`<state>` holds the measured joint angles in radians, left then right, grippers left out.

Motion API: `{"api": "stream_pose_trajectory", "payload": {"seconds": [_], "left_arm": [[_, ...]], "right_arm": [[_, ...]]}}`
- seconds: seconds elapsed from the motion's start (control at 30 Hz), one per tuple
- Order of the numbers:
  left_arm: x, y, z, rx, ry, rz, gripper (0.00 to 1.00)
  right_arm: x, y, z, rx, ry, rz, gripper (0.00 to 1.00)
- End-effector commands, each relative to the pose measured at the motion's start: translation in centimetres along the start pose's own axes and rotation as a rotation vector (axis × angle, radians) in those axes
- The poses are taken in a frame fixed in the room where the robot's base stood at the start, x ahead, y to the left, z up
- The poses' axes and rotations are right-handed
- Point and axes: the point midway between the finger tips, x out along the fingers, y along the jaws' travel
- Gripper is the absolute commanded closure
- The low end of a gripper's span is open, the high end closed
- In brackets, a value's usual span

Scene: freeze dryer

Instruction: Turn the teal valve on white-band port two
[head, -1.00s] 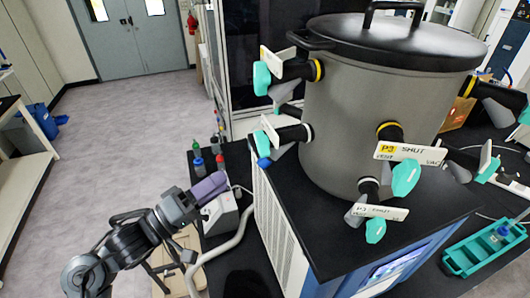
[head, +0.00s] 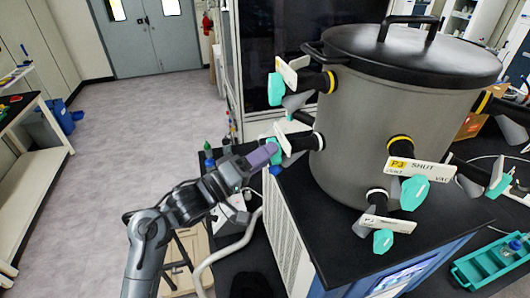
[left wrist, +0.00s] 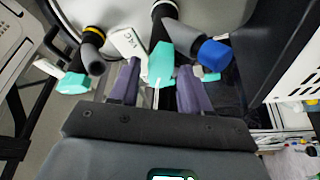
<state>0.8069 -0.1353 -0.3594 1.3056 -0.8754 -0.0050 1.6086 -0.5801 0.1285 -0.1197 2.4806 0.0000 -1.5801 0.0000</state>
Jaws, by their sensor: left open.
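A grey drum carries several black ports with teal valve handles and label plates. A white-band port (head: 300,141) on its left side has a teal valve (head: 284,142), partly hidden by my gripper. That teal valve (left wrist: 160,62) shows between my purple fingers in the left wrist view, with a white label plate (left wrist: 128,43) beside it whose text I cannot read. My left gripper (head: 264,155) is open at this valve, one finger on each side of the handle; contact cannot be told. Another white-band port (head: 376,196) sits low on the drum's front. My right gripper is not in view.
A yellow-band port's teal valve (head: 276,87) sits above, and shows left of my fingers in the left wrist view (left wrist: 72,83). A blue cap (left wrist: 215,53) is close on the right there. A teal rack (head: 492,262) lies at right. Free floor lies left.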

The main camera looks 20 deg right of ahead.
Motion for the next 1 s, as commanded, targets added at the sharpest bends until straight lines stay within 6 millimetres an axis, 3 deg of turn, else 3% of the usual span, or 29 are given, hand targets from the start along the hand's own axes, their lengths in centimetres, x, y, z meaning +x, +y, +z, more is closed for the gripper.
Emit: {"api": "stream_pose_trajectory", "payload": {"seconds": [0.37, 0.67, 1.0], "left_arm": [[0.37, -0.02, -0.01, 0.001, 0.001, 0.000, 0.55], [0.34, -0.02, -0.02, 0.001, 0.001, 0.000, 1.00], [0.31, -0.15, 0.02, 0.028, 0.001, 0.012, 1.00]], "right_arm": [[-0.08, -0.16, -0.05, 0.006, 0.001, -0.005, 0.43], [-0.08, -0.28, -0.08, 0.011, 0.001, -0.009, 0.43], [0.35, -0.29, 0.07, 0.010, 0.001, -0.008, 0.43]]}}
